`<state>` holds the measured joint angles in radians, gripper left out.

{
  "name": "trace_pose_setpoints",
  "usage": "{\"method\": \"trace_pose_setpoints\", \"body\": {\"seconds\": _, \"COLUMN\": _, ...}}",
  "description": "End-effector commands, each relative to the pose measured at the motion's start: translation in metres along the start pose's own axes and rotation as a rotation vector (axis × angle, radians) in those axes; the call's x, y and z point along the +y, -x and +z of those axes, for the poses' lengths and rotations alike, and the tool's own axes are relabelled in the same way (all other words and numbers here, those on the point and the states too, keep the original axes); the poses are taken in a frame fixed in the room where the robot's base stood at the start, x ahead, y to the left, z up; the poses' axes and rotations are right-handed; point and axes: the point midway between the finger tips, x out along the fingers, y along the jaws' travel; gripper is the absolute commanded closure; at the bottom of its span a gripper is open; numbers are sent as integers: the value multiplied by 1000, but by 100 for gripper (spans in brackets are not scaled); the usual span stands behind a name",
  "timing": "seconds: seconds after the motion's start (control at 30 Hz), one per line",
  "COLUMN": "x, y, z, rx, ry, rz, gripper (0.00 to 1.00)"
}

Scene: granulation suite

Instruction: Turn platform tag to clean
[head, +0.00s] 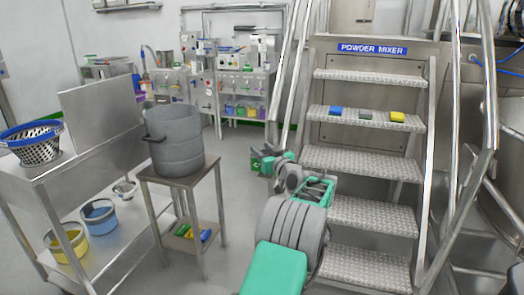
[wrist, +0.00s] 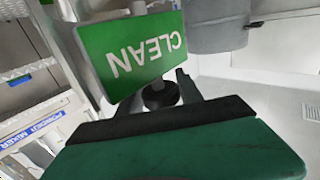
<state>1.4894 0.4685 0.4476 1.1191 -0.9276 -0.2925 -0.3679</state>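The platform tag (wrist: 128,52) shows a green face with white CLEAN lettering, which appears upside down in the wrist view. Its green face also shows small in the head view (head: 257,164), beside the stair's left handrail. A dark round knob (wrist: 160,96) sits below the tag's edge. My gripper (wrist: 158,93) has its two dark fingers on either side of this knob, and the tag partly covers the left finger. Whether the fingers press on the knob is unclear. My gripper also shows in the head view (head: 270,165), at the end of my outstretched arm.
The metal stairs (head: 362,160) under the POWDER MIXER sign (head: 372,49) rise right of my arm, with coloured blocks on one step. A grey drum (head: 176,140) stands on a small table (head: 182,180) to the left. Open floor lies between the table and my arm.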

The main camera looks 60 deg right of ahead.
Motion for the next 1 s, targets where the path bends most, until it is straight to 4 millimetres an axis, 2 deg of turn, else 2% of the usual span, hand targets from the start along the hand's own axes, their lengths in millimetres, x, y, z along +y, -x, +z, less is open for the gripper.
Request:
{"method": "trace_pose_setpoints", "body": {"seconds": 0.03, "x": 0, "y": 0, "z": 0, "rx": 0, "ry": 0, "rz": 0, "gripper": 53}}
{"method": "trace_pose_setpoints", "body": {"seconds": 0.2, "x": -1, "y": 0, "z": 0, "rx": 0, "ry": -1, "rz": -2, "gripper": 41}}
{"method": "trace_pose_setpoints", "body": {"seconds": 0.47, "x": -1, "y": 3, "z": 0, "rx": 0, "ry": -1, "rz": -2, "gripper": 41}}
{"method": "trace_pose_setpoints", "body": {"seconds": 0.57, "x": 1, "y": 17, "z": 0, "rx": -1, "ry": -2, "rz": 1, "gripper": 41}}
{"method": "trace_pose_setpoints", "body": {"seconds": 0.8, "x": 1, "y": 65, "z": -1, "rx": -1, "ry": -2, "rz": 2, "gripper": 41}}
{"method": "trace_pose_setpoints", "body": {"seconds": 1.0, "x": 0, "y": 79, "z": 0, "rx": 0, "ry": -1, "rz": -1, "gripper": 41}}
